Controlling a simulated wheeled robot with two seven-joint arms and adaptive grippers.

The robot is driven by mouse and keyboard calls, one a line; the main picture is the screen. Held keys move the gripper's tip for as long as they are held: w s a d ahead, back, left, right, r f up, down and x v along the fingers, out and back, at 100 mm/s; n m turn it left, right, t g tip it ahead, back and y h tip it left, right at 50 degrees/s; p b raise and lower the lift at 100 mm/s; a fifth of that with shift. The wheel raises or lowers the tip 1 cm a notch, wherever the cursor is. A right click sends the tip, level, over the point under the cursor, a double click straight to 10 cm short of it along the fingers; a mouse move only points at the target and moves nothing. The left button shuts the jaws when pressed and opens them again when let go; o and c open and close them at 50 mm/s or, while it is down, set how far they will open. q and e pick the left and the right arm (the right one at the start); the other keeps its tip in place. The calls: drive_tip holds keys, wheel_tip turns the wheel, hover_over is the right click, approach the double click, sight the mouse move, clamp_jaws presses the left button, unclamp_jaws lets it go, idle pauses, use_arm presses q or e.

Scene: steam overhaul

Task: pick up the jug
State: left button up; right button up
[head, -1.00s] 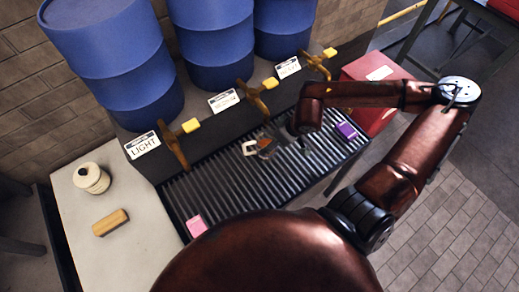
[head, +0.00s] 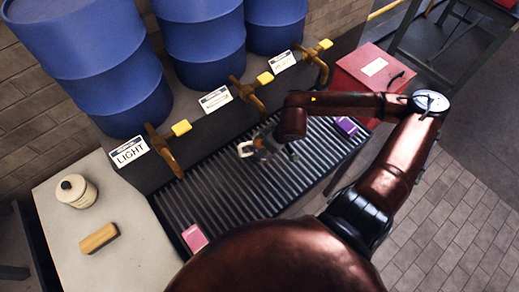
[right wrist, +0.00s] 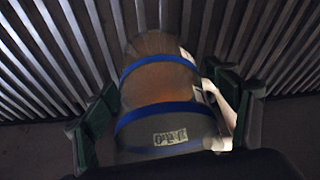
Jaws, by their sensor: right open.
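The jug (right wrist: 160,85) is a see-through vessel with blue bands, a small printed label and orange-brown contents. In the right wrist view it lies between the two green-padded fingers of my right gripper (right wrist: 165,100), which are spread on either side of it. Its pale handle (right wrist: 228,100) is by the right finger. I cannot tell whether either finger touches it. In the head view the jug's white handle (head: 245,149) shows over the slatted grate, and my right gripper (head: 272,143) hides most of the body. My left gripper is not in view.
Blue drums (head: 95,65) with brass taps (head: 165,150) stand behind the grate (head: 210,180). A pink block (head: 194,238) and a purple block (head: 346,126) lie on the grate. A red box (head: 372,75) stands right. The pale bench (head: 75,240) holds a jar (head: 76,191) and a brush (head: 99,238).

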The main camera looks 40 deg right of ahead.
drive_tip(key=shift+c, duration=0.2)
drive_tip(key=c, duration=1.6)
drive_tip(key=shift+r, duration=0.1)
drive_tip(key=shift+c, duration=0.9)
drive_tip(key=shift+r, duration=0.15)
